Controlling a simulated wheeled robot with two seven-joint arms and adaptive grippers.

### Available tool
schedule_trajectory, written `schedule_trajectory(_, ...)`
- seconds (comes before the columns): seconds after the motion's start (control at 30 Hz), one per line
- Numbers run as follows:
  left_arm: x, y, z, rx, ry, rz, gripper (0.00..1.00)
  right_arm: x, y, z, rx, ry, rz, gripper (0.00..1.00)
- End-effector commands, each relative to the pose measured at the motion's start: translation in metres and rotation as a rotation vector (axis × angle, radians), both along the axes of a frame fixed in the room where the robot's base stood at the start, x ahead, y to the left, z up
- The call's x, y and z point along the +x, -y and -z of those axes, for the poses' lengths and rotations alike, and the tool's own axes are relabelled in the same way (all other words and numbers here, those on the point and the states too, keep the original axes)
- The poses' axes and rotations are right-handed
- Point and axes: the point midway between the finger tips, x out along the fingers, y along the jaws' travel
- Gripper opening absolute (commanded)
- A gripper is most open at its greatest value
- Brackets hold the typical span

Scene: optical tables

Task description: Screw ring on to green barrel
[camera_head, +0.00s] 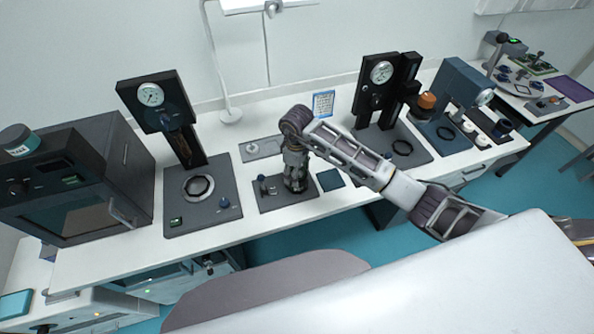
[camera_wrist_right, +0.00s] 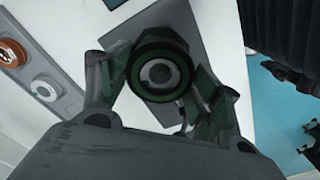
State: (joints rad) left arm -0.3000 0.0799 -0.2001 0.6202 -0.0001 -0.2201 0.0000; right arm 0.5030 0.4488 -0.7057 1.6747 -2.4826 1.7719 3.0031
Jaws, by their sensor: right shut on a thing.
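In the head view my right gripper (camera_head: 295,184) points down over a dark plate (camera_head: 272,206) at the middle of the bench. In the right wrist view its fingers close around a round part (camera_wrist_right: 158,68) with a dark ring, a green edge and a grey centre, seen end-on. My right gripper (camera_wrist_right: 163,88) is shut on this part. I cannot tell the ring from the green barrel, or whether they are threaded together. In the head view the fingers hide the held part. My left gripper is in neither view.
A small upright fitting (camera_head: 263,186) stands on the dark plate, left of my gripper. A gauge press (camera_head: 187,150) stands to the left and another gauge stand (camera_head: 372,92) to the right. A dark oven (camera_head: 80,190) fills the bench's left end. A small blue-grey pad (camera_head: 331,180) lies close by.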

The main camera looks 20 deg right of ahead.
Motion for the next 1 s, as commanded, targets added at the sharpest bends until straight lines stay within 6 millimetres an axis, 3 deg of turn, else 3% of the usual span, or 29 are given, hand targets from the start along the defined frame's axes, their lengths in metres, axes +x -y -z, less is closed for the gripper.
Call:
schedule_trajectory(0.8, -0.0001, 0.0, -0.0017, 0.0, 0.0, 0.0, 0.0, -0.0009, -0.0005, -0.001, 0.004, -0.003, 0.145, 0.44)
schedule_trajectory(0.83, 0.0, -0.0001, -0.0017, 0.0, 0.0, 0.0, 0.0, -0.001, -0.0004, -0.0009, 0.004, -0.003, 0.145, 0.67)
schedule_trajectory(1.0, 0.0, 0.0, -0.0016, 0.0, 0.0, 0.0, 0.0, -0.001, 0.0002, -0.0004, 0.003, -0.003, 0.145, 0.89)
